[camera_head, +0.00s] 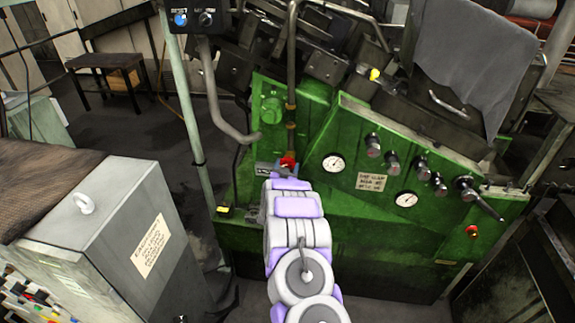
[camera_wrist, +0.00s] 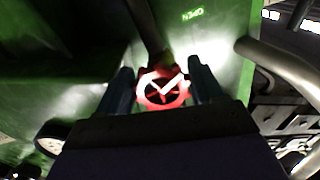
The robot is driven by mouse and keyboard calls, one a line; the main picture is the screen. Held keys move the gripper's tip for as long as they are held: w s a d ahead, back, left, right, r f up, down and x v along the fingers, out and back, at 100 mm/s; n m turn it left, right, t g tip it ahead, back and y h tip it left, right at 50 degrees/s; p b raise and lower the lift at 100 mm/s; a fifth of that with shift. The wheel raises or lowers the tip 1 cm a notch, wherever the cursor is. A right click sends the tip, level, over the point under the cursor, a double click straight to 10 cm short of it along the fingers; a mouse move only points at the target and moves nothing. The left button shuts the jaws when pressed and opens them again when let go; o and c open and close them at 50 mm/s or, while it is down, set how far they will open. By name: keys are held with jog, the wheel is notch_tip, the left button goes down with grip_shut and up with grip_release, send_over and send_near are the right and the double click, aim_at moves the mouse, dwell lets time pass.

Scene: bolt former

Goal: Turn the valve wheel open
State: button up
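The valve wheel is a small red spoked wheel (camera_wrist: 163,92) in the middle of the wrist view, with a pale tick-like highlight across it. It also shows as a red spot (camera_head: 288,162) on the green machine in the head view, just beyond the end of my arm. My gripper (camera_wrist: 160,88) has its two dark fingers apart, one on each side of the wheel. Whether the fingers touch the rim cannot be told. Green "OPEN" lettering (camera_wrist: 192,15) appears upside down on the panel above the wheel.
The green machine panel (camera_head: 345,235) carries gauges (camera_head: 334,162), several knobs and a lever (camera_head: 480,198). A grey pipe (camera_wrist: 285,65) runs to the right of the wheel. A grey cabinet (camera_head: 110,230) stands at left. Dark floor (camera_head: 130,130) is open behind it.

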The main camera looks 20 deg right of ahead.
jog(key=shift+w+r, duration=0.1)
jog(key=shift+d+r, duration=0.25)
jog(key=shift+r, duration=0.05)
jog(key=shift+a, duration=0.1)
dwell(0.3)
jog(key=v, duration=1.7)
jog(key=shift+f+b, duration=0.15)
jog(key=shift+b, duration=0.15)
jog(key=shift+a, duration=0.1)
